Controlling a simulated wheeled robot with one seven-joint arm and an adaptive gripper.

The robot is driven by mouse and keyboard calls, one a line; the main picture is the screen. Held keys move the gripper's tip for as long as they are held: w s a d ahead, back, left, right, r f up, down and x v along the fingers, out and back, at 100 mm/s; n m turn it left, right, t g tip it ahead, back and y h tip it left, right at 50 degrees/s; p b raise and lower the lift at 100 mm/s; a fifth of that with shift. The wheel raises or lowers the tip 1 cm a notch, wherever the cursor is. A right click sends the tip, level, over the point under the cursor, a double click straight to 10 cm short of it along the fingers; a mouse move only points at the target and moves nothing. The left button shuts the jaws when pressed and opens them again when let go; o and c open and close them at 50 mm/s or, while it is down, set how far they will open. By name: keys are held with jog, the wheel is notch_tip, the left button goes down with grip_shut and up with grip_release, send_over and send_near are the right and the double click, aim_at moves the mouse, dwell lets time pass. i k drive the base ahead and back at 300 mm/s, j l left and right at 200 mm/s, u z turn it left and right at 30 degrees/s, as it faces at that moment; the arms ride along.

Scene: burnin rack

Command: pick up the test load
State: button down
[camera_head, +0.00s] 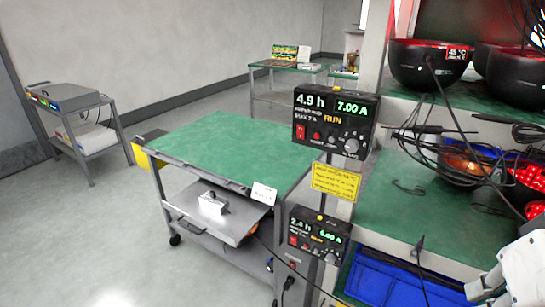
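No object is plainly labelled as the test load. A small silver-grey metal block (213,203) sits on the pull-out tray (180,197) of the green-topped cart and may be it. Two black display units also show: the upper unit (334,122) reads 4.9 h, 7.00 A, RUN, and the lower unit (317,237) reads 2.4 h and RUN. A white part of my arm shows at the lower right edge. My gripper's fingers are not visible, so its state does not show.
The green-topped cart (230,140) has a bare top. A grey cart (85,135) stands at the far left. The left floor is clear.

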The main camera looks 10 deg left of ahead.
aim_at(217, 203)
jog(key=i+j+u, duration=0.15)
jog(key=i+j, duration=0.15)
jog(key=j, duration=0.25)
jog(key=i+j+u, duration=0.2)
jog(key=j, duration=0.35)
jog(key=i+j+u, duration=0.15)
jog(key=i+j, duration=0.3)
